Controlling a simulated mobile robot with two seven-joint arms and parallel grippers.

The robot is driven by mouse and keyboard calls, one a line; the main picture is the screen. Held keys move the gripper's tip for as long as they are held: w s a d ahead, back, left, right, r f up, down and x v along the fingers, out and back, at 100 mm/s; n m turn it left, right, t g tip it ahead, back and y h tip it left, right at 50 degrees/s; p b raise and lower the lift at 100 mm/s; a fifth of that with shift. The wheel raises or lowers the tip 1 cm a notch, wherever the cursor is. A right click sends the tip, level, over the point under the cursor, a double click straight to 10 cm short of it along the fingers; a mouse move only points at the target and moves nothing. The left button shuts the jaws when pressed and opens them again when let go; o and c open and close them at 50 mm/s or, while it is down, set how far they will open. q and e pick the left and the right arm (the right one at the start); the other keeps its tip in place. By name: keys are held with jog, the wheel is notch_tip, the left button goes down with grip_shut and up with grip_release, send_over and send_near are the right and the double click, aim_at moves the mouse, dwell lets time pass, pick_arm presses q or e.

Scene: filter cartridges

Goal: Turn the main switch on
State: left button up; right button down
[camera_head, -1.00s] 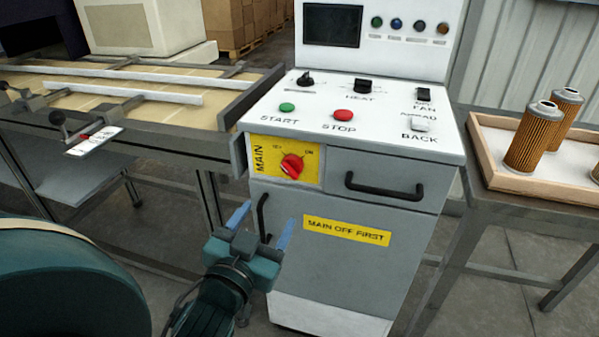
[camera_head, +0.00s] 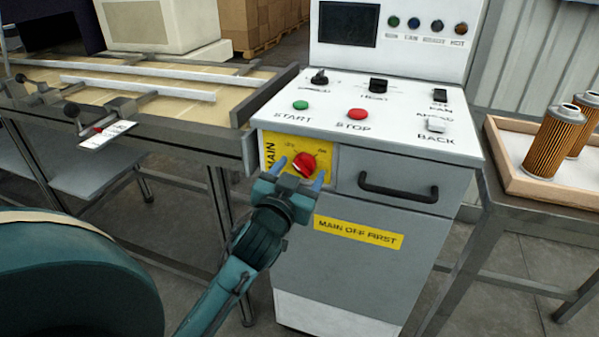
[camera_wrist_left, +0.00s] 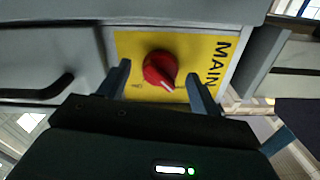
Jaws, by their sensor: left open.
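The main switch (camera_head: 304,164) is a red rotary knob on a yellow plate marked MAIN, on the front of the grey control cabinet (camera_head: 340,270). The white mark on the knob shows in the left wrist view (camera_wrist_left: 160,69), pointing slantwise toward one corner of the plate, on the side of the small printed label I can partly read. My left gripper (camera_head: 298,172) is open in front of the plate, one blue finger on each side of the knob and just below it. In the wrist view the fingertips (camera_wrist_left: 160,80) flank the knob, with gaps on both sides. My right gripper is not in view.
The cabinet top holds green START (camera_head: 300,105) and red STOP (camera_head: 357,114) buttons. A drawer handle (camera_head: 398,188) juts out right of the plate. A conveyor table (camera_head: 170,140) stands left, and a tray (camera_head: 515,183) with filter cartridges (camera_head: 553,140) stands right.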

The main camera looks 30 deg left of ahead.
pick_arm(q)
jog(key=shift+w, duration=0.15)
jog(key=shift+c, duration=0.2)
jog(key=c, duration=1)
jog(key=shift+o, duration=0.2)
